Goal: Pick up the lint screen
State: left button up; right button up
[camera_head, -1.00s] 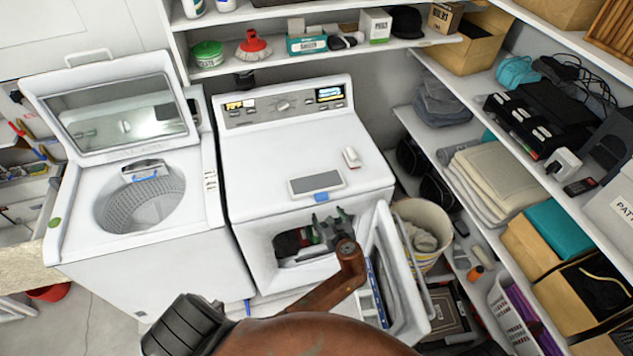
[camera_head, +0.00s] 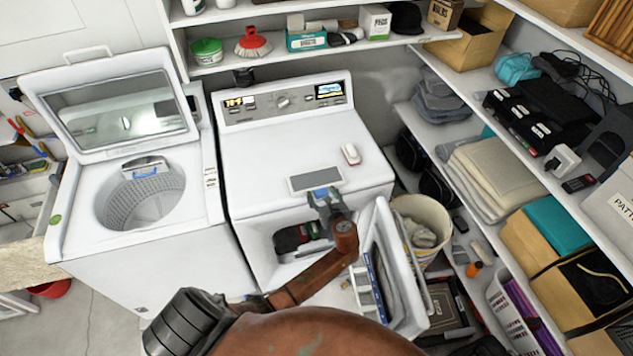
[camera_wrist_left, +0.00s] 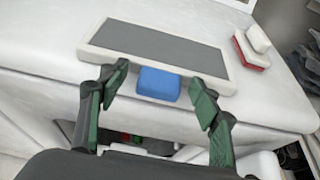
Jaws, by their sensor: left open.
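The lint screen (camera_head: 315,179) is a flat grey panel in a pale frame with a blue handle. It lies at the front edge of the white dryer's top (camera_head: 270,150). In the left wrist view the lint screen (camera_wrist_left: 155,47) lies ahead of the fingers, its blue handle (camera_wrist_left: 158,84) facing me. My left gripper (camera_head: 323,192) is at the dryer's front edge by the handle. In the wrist view its green-padded fingers (camera_wrist_left: 160,82) are open, one on each side of the handle, with visible gaps. My right gripper is not in view.
A small white and red item (camera_head: 351,154) sits right of the screen. The dryer door (camera_head: 405,265) hangs open below, with dark and red laundry (camera_head: 298,237) inside. An open washer (camera_head: 140,200) stands left, and loaded shelves (camera_head: 475,190) line the right.

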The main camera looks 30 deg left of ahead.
pick_arm(q)
jog(key=c, duration=1.3)
jog(key=shift+r, duration=0.15)
